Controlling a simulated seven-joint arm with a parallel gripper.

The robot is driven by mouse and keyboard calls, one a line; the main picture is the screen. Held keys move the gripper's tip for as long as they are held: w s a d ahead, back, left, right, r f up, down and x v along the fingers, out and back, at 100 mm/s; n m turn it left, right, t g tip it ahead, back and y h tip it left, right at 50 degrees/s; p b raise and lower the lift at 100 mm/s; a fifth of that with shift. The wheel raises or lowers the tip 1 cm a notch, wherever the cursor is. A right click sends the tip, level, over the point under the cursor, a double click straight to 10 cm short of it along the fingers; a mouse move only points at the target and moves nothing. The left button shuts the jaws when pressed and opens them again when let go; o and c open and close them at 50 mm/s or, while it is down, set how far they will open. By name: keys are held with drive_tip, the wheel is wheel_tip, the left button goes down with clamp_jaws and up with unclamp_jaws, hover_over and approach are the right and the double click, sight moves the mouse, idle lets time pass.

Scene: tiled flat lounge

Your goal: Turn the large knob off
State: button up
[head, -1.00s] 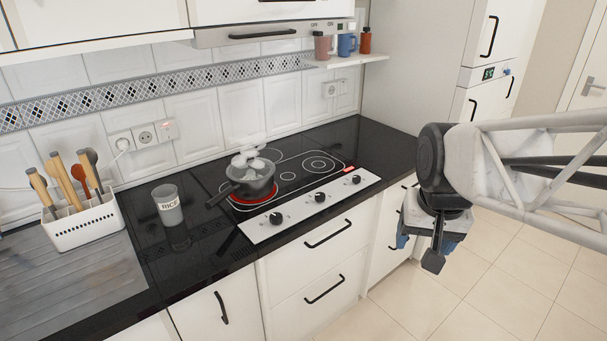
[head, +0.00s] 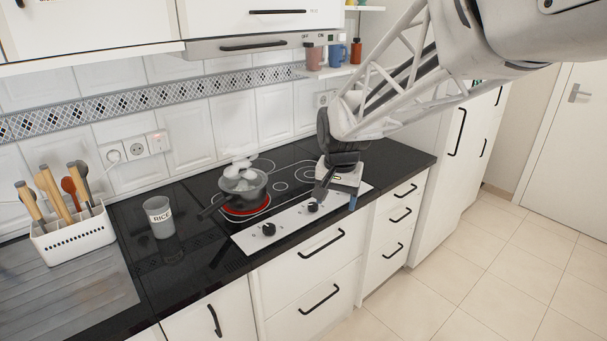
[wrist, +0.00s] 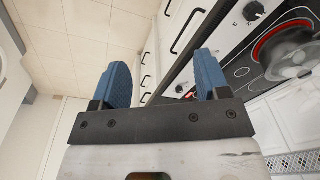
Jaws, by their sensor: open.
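The stove's white control panel (head: 290,222) runs along the front of the black hob. Two dark knobs show on it in the head view, a left knob (head: 268,229) and a middle knob (head: 312,206). They look alike in size, and I cannot tell which is the large one. My gripper (head: 338,192) is over the panel's right end, right of the middle knob, and hides that end. In the wrist view my gripper (wrist: 162,80) is open and empty between its blue fingers. One knob (wrist: 254,10) shows at the upper right there, another (wrist: 193,89) beside the right finger.
A steaming grey pot (head: 241,188) sits on a glowing red burner (head: 247,209), its handle pointing left. A rice cup (head: 159,217) and a white utensil holder (head: 75,238) stand to the left. Mugs (head: 337,54) stand on a shelf above. The floor in front is clear.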

drive_tip(key=w+a+f, duration=0.6)
drive_tip(key=w+a, duration=0.2)
drive_tip(key=a, duration=0.2)
drive_tip(key=m+g, duration=0.1)
drive_tip(key=m, duration=0.1)
hover_over(268, 228)
wheel_tip(268, 228, down, 8)
drive_tip(key=shift+w+r, duration=0.1)
drive_tip(key=shift+w, duration=0.05)
drive_tip(key=shift+f, duration=3.95)
drive_tip(key=c, duration=0.9)
